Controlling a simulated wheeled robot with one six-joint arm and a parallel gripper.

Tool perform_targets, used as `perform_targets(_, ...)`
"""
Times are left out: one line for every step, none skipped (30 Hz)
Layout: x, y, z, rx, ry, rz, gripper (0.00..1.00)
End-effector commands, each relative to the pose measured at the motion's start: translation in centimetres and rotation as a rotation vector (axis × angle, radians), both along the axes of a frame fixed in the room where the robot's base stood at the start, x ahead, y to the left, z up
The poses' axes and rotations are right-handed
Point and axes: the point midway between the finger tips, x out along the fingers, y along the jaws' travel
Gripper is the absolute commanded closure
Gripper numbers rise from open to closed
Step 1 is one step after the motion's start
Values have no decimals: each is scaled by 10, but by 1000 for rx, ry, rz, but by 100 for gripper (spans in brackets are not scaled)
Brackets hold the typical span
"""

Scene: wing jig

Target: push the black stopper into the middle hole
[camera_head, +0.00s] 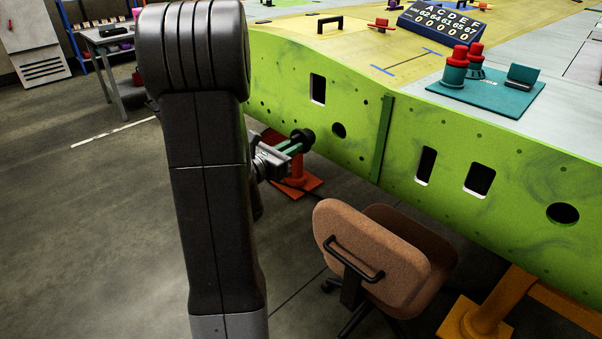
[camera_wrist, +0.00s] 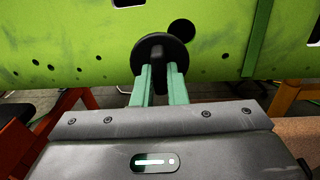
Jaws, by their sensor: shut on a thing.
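My gripper (camera_head: 292,148) is shut on the black stopper (camera_head: 303,139); in the wrist view its two pale green fingers (camera_wrist: 160,84) grip the stopper's rear and its round flange (camera_wrist: 160,60) faces the green panel. The panel (camera_head: 275,75) has a round dark hole (camera_head: 338,130) just right of the stopper. In the wrist view this hole (camera_wrist: 181,30) shows above and right of the stopper, partly covered by it. The stopper is outside the hole and looks apart from the panel. Another round hole (camera_head: 563,214) is far right. My arm hides the panel's left part.
Rectangular slots (camera_head: 318,88) also cut the panel, and a green rib (camera_head: 382,138) stands right of the near hole. A brown chair (camera_head: 360,250) stands below right of my gripper. An orange stand (camera_head: 303,182) is behind and below it.

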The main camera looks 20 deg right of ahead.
Motion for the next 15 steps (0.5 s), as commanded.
perform_targets(-6, -6, -9, -11, -1, -25, 100)
perform_targets(-9, -9, -9, -18, 1, -39, 100)
perform_targets(-13, -13, -10, -23, 2, -54, 100)
perform_targets(-15, -15, -9, -28, 3, -63, 100)
perform_targets(-17, -16, -9, -32, 4, -71, 100)
perform_targets(-18, -18, -9, -36, 6, -78, 100)
perform_targets(-19, -19, -9, -37, 6, -82, 100)
perform_targets(-20, -20, -8, -38, 7, -85, 100)
perform_targets(-20, -21, -8, -39, 8, -88, 100)
perform_targets(-20, -22, -8, -40, 7, -89, 100)
perform_targets(-19, -24, -7, -40, 7, -89, 100)
perform_targets(-18, -26, -7, -40, 7, -89, 100)
perform_targets(-17, -28, -7, -40, 7, -90, 100)
perform_targets(-16, -30, -7, -40, 7, -90, 100)
perform_targets(-15, -33, -7, -39, 8, -90, 100)
